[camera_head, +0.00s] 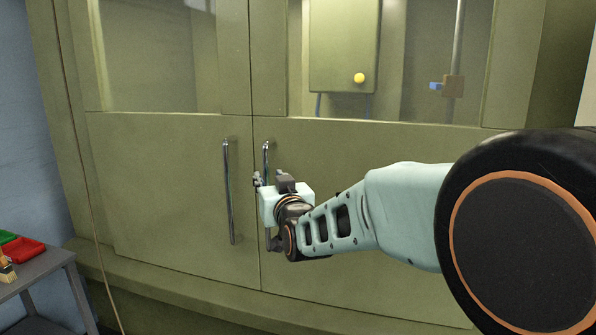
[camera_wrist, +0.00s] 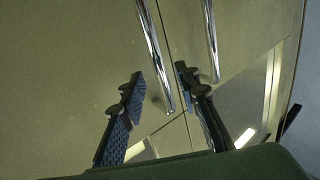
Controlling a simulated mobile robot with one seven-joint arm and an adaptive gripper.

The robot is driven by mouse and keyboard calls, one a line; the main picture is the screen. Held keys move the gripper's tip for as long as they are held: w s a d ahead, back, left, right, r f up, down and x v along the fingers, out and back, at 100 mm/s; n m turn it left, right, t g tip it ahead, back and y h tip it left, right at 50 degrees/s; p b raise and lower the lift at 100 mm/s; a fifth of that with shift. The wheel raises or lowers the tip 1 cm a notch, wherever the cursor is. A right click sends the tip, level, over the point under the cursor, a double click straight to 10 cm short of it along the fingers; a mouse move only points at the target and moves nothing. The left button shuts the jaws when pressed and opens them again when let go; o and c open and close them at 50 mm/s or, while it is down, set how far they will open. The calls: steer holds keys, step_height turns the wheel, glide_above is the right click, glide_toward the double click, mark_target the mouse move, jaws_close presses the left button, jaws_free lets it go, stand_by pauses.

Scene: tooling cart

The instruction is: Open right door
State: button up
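The green cabinet's right door (camera_head: 345,165) is shut, with a chrome vertical handle (camera_head: 267,158) near the centre seam. My gripper (camera_head: 260,181) is at this handle and hides its middle in the head view. In the wrist view my gripper (camera_wrist: 159,78) is open, its two dark fingers apart. The right door's handle (camera_wrist: 153,45) runs between them in the picture; I see no finger clearly touching it. The left door's handle (camera_wrist: 210,40) passes beyond the finger on the right.
The left door (camera_head: 165,185) is shut, with its own long handle (camera_head: 228,190) close beside my gripper. Windows sit above both doors. A grey cart (camera_head: 40,268) with red and green bins stands at the lower left.

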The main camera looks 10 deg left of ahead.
mark_target(267, 174)
steer(key=shift+p+x, duration=0.3)
steer(key=shift+x, duration=2.1)
steer(key=shift+c, duration=0.4)
jaws_close()
